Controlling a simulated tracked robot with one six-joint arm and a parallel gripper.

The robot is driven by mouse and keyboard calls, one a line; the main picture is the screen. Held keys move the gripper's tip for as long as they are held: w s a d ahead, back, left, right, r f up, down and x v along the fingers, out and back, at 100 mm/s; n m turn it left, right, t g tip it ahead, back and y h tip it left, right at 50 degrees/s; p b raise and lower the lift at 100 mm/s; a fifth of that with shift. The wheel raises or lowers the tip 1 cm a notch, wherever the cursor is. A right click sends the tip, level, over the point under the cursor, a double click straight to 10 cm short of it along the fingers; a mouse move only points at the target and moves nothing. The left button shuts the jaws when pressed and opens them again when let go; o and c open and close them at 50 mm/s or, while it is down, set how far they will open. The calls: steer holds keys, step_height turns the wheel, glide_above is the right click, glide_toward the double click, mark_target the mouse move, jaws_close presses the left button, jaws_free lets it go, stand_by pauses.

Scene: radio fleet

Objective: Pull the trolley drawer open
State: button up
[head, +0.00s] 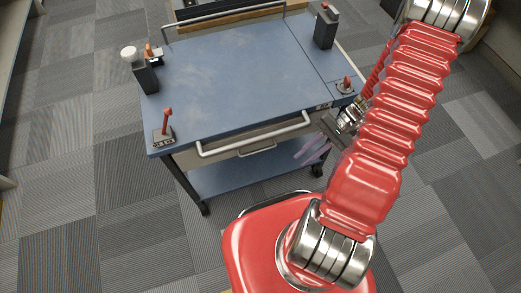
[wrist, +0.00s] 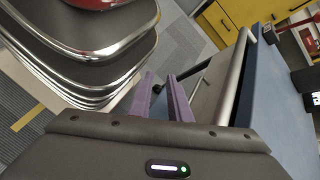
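The trolley (head: 240,75) has a blue top and a beige drawer front (head: 225,148) under its near edge. The drawer front also shows in the wrist view (wrist: 210,92). A small grey drawer pull (head: 258,150) sits on the drawer front, below the thicker silver push bar (head: 255,137). The drawer looks shut. My gripper (head: 306,150) has purple fingers and is at the right of the drawer pull, apart from it. In the wrist view my gripper (wrist: 161,82) is open, with nothing between the fingers; the silver bar (wrist: 230,80) is to their right.
On the trolley top are a red-handled item (head: 164,132), a dark box with a white knob (head: 142,72), a black radio (head: 325,28) and another small red-topped item (head: 346,86). A blue lower shelf (head: 235,175) is beneath. Carpet floor is free at left. Yellow cabinets (wrist: 222,22) stand behind.

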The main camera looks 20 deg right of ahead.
mark_target(260, 151)
steer(key=w+d+f+t+y, duration=0.1)
steer(key=w+f+t+y, duration=0.3)
steer(key=w+f+t, duration=0.2)
steer(key=shift+w, duration=0.25)
stand_by(0.5)
steer(key=x, duration=1.4)
steer(key=shift+w+r, duration=0.15)
steer(key=shift+r, duration=0.1)
steer(key=shift+d, duration=0.1)
steer(key=shift+c, duration=0.3)
jaws_close()
